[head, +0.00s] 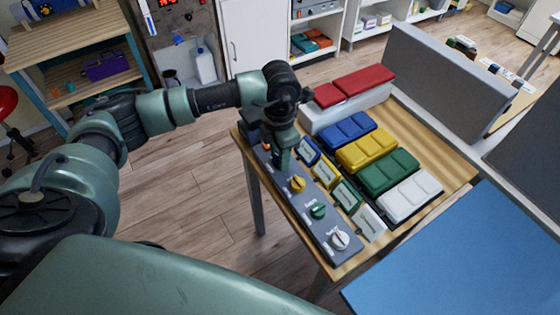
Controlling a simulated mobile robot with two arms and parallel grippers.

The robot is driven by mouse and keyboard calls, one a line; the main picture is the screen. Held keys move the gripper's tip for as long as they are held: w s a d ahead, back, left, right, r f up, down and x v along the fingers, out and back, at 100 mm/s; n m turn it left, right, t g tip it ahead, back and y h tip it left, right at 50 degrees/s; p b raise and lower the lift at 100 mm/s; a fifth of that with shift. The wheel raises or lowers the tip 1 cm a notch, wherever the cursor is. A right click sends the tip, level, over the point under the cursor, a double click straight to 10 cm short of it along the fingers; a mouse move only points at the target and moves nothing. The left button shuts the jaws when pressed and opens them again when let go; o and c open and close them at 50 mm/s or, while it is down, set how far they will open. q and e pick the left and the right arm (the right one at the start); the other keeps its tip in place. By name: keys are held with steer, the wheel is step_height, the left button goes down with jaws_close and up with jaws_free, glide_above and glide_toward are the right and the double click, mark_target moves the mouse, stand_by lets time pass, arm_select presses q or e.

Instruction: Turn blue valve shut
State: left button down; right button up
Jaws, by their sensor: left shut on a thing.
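A grey manifold strip (325,229) runs along the near left edge of a wooden table, with a row of valve knobs on it. The yellow knob (297,183), green knob (318,210) and white knob (340,238) are in plain view. My left gripper (280,160) points down over the strip, beside the blue label card (307,150), where the blue valve sits in the row. It is shut on the blue valve, which its fingers and wrist hide. The valve's angle cannot be seen. My right gripper is not in view.
Red (362,82), blue (345,131), yellow (366,150), green (388,171) and white (411,194) padded packs lie behind the strip. A grey partition (450,82) stands at the table's back. A blue padded surface (470,255) is at lower right. Open floor lies to the left.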

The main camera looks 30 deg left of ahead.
arm_select(q)
steer(key=shift+m+b, duration=1.5)
steer(key=shift+m, duration=0.3)
steer(key=shift+r, duration=0.1)
steer(key=c, duration=1)
jaws_free()
step_height(320, 180, up, 8)
steer(key=shift+f+b, duration=0.1)
steer(key=shift+b, duration=0.45)
steer(key=shift+f, duration=0.1)
